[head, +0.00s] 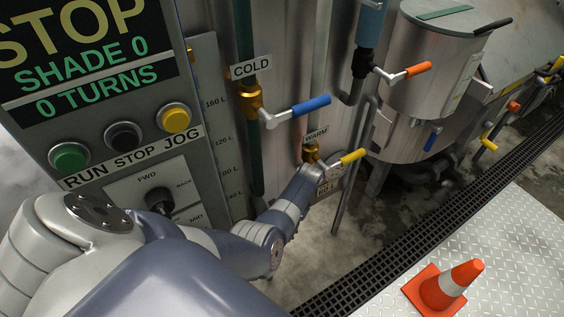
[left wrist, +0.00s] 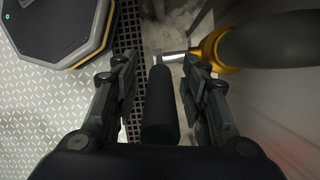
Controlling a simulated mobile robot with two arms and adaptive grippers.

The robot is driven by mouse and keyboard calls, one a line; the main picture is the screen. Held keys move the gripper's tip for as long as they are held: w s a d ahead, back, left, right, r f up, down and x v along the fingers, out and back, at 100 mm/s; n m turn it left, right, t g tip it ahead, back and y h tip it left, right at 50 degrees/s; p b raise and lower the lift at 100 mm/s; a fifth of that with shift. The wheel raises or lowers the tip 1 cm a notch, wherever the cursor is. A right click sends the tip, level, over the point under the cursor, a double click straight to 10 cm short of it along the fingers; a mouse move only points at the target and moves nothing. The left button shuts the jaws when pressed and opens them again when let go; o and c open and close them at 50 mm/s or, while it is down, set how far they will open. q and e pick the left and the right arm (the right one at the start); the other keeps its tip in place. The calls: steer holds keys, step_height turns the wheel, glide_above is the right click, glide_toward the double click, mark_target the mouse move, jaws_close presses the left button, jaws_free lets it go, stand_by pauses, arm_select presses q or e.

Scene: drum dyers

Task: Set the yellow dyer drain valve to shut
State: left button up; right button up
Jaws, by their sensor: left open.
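In the left wrist view my left gripper (left wrist: 158,80) is open. Its two dark fingers stand on either side of a black cylindrical lever grip (left wrist: 160,110), with visible gaps, so it is not clamped. A short silver stem (left wrist: 174,56) joins the grip to a brass-yellow valve body (left wrist: 209,50) at the upper right. In the head view my left arm reaches to a spot below the WARM valve (head: 311,152); the fingers and this black-gripped lever are hidden there. I cannot read a drain label. My right gripper is not in view.
The blue COLD lever (head: 299,111) and the yellow WARM lever (head: 352,156) stick out near my forearm. An orange-gripped lever (head: 417,69) is higher up. A control panel (head: 125,150) stands at left. A floor grate (head: 400,235) and a traffic cone (head: 446,285) lie to the right.

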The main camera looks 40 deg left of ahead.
arm_select(q)
steer(key=v, duration=1.1)
steer(key=shift+w+r, duration=0.15)
steer(key=shift+r, duration=0.15)
steer(key=shift+d, duration=0.15)
